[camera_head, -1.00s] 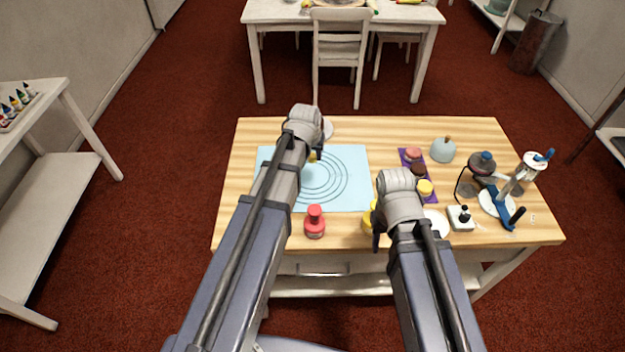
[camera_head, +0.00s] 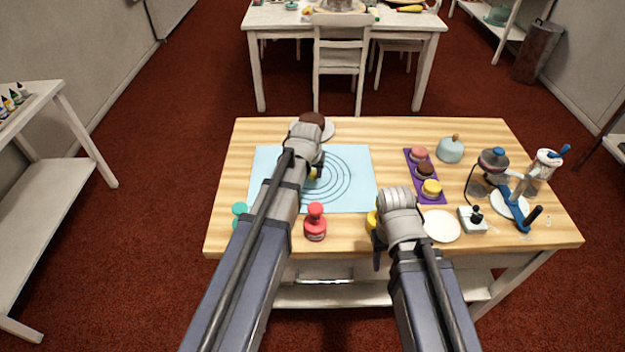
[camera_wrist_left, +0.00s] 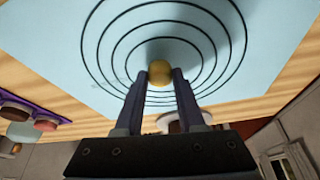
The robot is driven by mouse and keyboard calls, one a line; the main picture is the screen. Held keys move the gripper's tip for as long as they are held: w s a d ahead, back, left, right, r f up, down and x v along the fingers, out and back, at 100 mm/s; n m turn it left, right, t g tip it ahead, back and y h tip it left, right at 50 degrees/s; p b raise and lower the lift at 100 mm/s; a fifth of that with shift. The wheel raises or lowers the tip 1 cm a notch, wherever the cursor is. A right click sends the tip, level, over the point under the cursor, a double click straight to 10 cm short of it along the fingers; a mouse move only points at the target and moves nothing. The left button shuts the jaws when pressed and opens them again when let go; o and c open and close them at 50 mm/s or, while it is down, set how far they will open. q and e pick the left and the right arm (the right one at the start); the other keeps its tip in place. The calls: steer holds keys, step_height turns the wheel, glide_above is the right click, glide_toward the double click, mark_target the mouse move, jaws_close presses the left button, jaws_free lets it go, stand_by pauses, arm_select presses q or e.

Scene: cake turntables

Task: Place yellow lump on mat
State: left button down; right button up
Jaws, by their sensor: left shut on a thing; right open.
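The light blue mat (camera_head: 358,200) with dark concentric circles lies on the wooden table; it also fills much of the left wrist view (camera_wrist_left: 60,50). My left gripper (camera_head: 311,175) is over the circles, its fingers shut on the small round yellow lump (camera_head: 313,173). In the left wrist view, the lump (camera_wrist_left: 160,72) sits between the fingertips (camera_wrist_left: 159,78) near the middle of the rings, with a soft shadow beside it. I cannot tell whether it touches the mat. My right gripper (camera_head: 376,250) is open at the table's front, largely hidden by its own arm.
A red bottle (camera_head: 315,223) stands at the mat's front edge, a teal one (camera_head: 240,213) left of it. A yellow object (camera_head: 371,220) is partly behind my right arm. A purple strip (camera_head: 412,160) with small cakes, a white plate (camera_head: 441,226) and a brown cake (camera_head: 313,120) surround the mat.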

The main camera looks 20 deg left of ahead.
arm_select(q)
steer(key=shift+f, duration=0.65)
arm_select(e)
steer(key=shift+f, duration=0.65)
arm_select(q)
steer(key=shift+f+b, duration=0.2)
steer(key=shift+b, duration=0.2)
steer(key=c, duration=0.5)
jaws_free()
arm_select(e)
steer(key=shift+f, duration=0.15)
arm_select(q)
steer(key=shift+r, duration=0.15)
steer(key=p+v, duration=1.1)
steer(key=v, duration=0.1)
steer(key=shift+r+p, duration=0.1)
steer(key=shift+p, duration=0.2)
arm_select(e)
step_height(320, 180, up, 11)
steer(key=shift+r, duration=0.2)
